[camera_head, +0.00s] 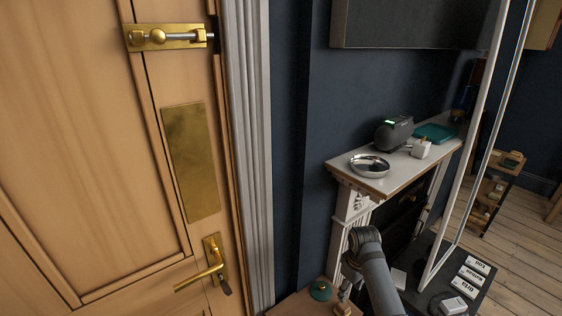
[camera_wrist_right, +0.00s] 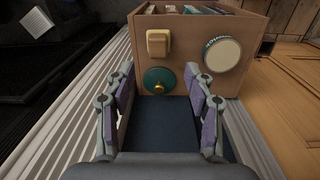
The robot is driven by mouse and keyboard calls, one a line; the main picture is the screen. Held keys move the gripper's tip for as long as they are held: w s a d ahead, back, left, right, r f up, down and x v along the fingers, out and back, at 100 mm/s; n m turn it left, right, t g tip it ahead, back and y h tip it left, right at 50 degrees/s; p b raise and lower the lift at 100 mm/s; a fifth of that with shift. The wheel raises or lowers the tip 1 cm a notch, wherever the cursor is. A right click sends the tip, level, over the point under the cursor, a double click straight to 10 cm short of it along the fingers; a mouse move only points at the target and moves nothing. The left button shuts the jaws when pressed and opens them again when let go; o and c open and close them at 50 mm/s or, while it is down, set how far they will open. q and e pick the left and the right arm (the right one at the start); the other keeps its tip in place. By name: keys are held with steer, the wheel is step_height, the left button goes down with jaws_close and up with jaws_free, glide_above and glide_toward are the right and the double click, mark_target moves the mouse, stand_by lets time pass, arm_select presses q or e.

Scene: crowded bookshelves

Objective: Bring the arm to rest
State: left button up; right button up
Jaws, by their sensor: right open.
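My right arm (camera_head: 372,275) rises from the bottom of the head view, in front of the white mantelpiece. My left gripper and left arm are not in view.
A wooden door (camera_head: 85,150) with a brass handle (camera_head: 205,278) fills the left. The mantelpiece (camera_head: 385,185) holds a silver dish (camera_head: 369,166), a dark device (camera_head: 394,133) and a teal tray (camera_head: 435,133). A teal round object (camera_wrist_right: 159,80) and tan block (camera_wrist_right: 158,43) sit on the cabinet.

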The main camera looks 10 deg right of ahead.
steer(key=s+a+r+m+t, duration=0.1)
steer(key=s+m+t, duration=0.15)
steer(key=s, duration=0.85)
steer(key=s+a+r+m+t, duration=0.1)
steer(key=s+r+m, duration=0.15)
steer(key=s, duration=0.85)
step_height(320, 180, down, 26)
steer(key=s+d+g+h, duration=0.1)
steer(key=d, duration=0.1)
steer(key=s+d+f+g, duration=0.1)
steer(key=s+f, duration=1.6)
steer(key=s, duration=0.2)
steer(key=shift+d+f, duration=0.35)
